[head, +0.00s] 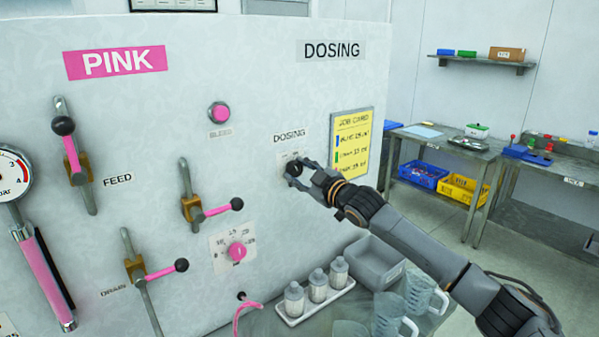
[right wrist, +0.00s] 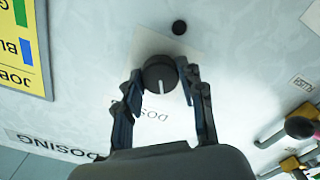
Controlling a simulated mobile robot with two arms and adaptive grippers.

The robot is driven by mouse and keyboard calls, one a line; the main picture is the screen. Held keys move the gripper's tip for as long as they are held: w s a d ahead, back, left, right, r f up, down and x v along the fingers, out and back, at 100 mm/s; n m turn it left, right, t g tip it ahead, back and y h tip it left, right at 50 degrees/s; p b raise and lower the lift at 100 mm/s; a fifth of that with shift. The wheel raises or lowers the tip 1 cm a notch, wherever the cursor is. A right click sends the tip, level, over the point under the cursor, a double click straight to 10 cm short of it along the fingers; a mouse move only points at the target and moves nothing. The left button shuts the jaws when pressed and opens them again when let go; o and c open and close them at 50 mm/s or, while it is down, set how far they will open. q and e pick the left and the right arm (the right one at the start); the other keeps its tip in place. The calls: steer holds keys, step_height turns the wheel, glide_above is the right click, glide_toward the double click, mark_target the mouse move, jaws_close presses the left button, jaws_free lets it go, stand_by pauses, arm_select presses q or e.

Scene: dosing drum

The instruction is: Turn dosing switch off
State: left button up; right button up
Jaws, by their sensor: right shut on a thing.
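The dosing switch is a round black knob on the white panel under a small DOSING label (head: 289,135); in the right wrist view the knob (right wrist: 159,74) shows a white mark on the side toward that label. My right gripper (head: 297,172) is at the switch and mostly covers it in the head view. In the right wrist view its two fingers (right wrist: 162,82) stand on either side of the knob, and it is shut on it. The lettering around the knob is too small to read. My left gripper is in neither view.
A yellow job card (head: 351,144) hangs right of the switch. Below stand white bottles (head: 318,286), a grey bin (head: 374,262) and clear jugs (head: 418,291).

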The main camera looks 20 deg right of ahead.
steer(key=o, duration=1.2)
steer(key=shift+s+d+f, duration=0.1)
steer(key=shift+s, duration=0.25)
steer(key=v, duration=1.1)
steer(key=shift+s, duration=0.15)
